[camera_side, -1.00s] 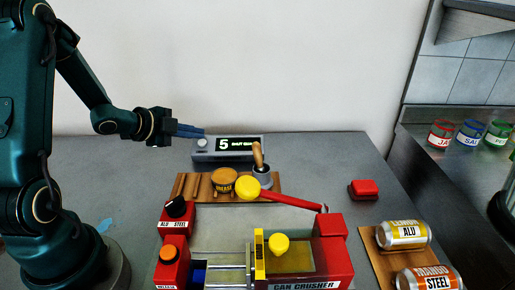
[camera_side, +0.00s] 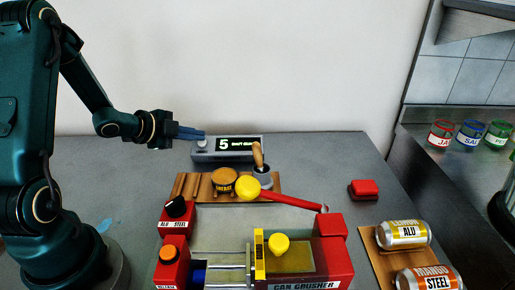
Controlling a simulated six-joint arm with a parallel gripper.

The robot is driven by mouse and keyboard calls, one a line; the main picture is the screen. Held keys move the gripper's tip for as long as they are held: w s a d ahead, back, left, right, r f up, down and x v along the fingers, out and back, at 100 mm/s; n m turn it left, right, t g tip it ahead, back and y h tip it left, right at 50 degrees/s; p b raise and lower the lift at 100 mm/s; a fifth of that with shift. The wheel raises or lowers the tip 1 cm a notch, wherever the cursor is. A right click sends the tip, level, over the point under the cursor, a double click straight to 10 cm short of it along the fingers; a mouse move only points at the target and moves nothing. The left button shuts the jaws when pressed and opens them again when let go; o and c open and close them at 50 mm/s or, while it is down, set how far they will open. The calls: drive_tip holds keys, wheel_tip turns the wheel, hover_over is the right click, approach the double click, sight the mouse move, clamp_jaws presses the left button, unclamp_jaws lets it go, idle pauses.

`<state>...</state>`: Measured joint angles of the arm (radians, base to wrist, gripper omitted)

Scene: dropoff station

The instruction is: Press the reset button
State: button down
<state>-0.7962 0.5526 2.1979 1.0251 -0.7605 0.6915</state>
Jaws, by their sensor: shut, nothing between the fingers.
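A grey counter box (camera_side: 228,156) stands at the back of the table, its black display showing a white 5 and small text. A small pale round button (camera_side: 202,145) sits at the left end of the box; its label cannot be read, and I cannot tell for sure that it is the reset button. My gripper (camera_side: 203,135) is shut and empty, reaching in from the left. Its dark blue fingertips are just above the pale button in the picture and seem to cover its top edge. I cannot tell if they touch it.
A red can crusher (camera_side: 335,262) with a red lever, yellow knobs and an orange button (camera_side: 168,253) fills the front. A wooden rack (camera_side: 205,187) with stamps stands before the counter. A red block (camera_side: 363,188) and two cans on a board (camera_side: 378,262) are right.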

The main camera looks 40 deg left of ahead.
drive_tip(key=shift+a+f, duration=0.1)
drive_tip(key=shift+f, duration=0.35)
idle(0.3)
drive_tip(key=shift+r, duration=0.2)
drive_tip(key=shift+s+d+r, duration=0.15)
drive_tip(key=shift+d+r, duration=0.05)
drive_tip(key=shift+r, duration=0.45)
drive_tip(key=shift+s+d+r, duration=0.15)
drive_tip(key=shift+d+r, duration=0.05)
drive_tip(key=shift+r, duration=0.6)
drive_tip(key=shift+s+d+r, duration=0.15)
drive_tip(key=shift+s+r, duration=0.05)
drive_tip(key=shift+r, duration=0.6)
drive_tip(key=shift+s+d+r, duration=0.15)
drive_tip(key=shift+d+r, duration=0.05)
drive_tip(key=shift+r, duration=0.6)
